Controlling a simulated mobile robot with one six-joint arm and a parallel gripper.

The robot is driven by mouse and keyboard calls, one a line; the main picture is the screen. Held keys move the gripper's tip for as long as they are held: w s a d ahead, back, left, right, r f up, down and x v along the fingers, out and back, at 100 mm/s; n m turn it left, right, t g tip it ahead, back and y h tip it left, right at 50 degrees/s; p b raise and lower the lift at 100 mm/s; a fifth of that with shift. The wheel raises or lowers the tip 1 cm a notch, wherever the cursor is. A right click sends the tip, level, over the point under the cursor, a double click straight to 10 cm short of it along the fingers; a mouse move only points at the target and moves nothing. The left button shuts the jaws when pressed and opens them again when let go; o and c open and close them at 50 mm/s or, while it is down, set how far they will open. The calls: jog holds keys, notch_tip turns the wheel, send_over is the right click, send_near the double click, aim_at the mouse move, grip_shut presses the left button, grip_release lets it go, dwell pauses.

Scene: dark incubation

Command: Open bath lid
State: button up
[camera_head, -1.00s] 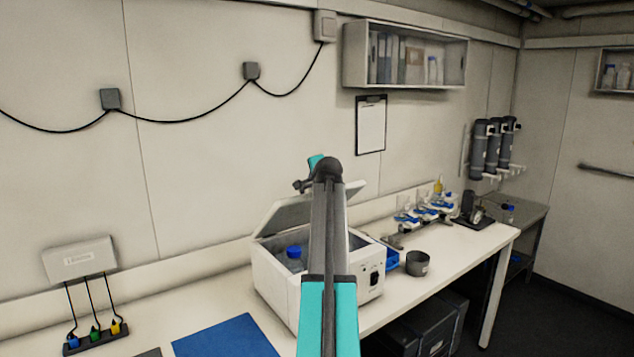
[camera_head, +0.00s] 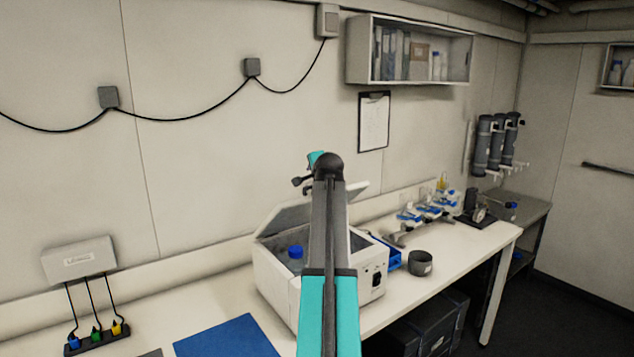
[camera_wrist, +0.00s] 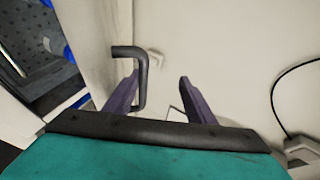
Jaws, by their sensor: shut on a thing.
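The white bath (camera_head: 275,287) stands on the bench with its lid (camera_head: 295,213) raised and tilted back, leaving the inside open. A blue-capped bottle (camera_head: 295,257) shows inside it. In the wrist view the lid (camera_wrist: 92,35) is a pale panel with a black bent handle (camera_wrist: 141,78). My gripper (camera_wrist: 160,88) has its purple fingers around the handle's free leg, which lies against the left finger; a gap shows towards the right finger. The bath's dark inside (camera_wrist: 35,60) is at far left.
A dark pot (camera_head: 420,263) and a blue tray (camera_head: 392,257) stand right of the bath. A blue mat (camera_head: 228,338) lies at its left. The wall is close behind the lid, with a shelf (camera_head: 410,50) and clipboard (camera_head: 374,122) above.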

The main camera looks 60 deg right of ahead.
jog(key=o, duration=0.8)
jog(key=shift+s+a+r+p, duration=0.15)
jog(key=shift+a+r+p, duration=0.25)
jog(key=shift+r, duration=0.45)
jog(key=shift+s+a+r+p, duration=0.1)
jog(key=shift+a+r+p, duration=0.1)
jog(key=shift+a+r, duration=0.5)
jog(key=shift+s+a+r+p, duration=0.15)
jog(key=shift+a+r+p, duration=0.2)
jog(key=shift+r, duration=0.65)
jog(key=shift+c, duration=0.2)
jog(key=v, duration=0.3)
jog(key=shift+w+r, duration=0.1)
jog(key=shift+r, duration=0.2)
jog(key=c, duration=1.1)
jog(key=shift+s+a+r+p, duration=0.25)
jog(key=shift+a+r+p, duration=0.2)
jog(key=shift+r, duration=0.1)
jog(key=shift+s+a+r+p, duration=0.3)
jog(key=shift+a+r, duration=0.15)
jog(key=shift+r, duration=0.1)
jog(key=shift+s+a, duration=0.15)
jog(key=shift+a, duration=0.05)
jog(key=shift+b+v, duration=2.65)
jog(key=shift+v, duration=4.05)
jog(key=shift+s+f, duration=0.1)
jog(key=shift+f, duration=0.05)
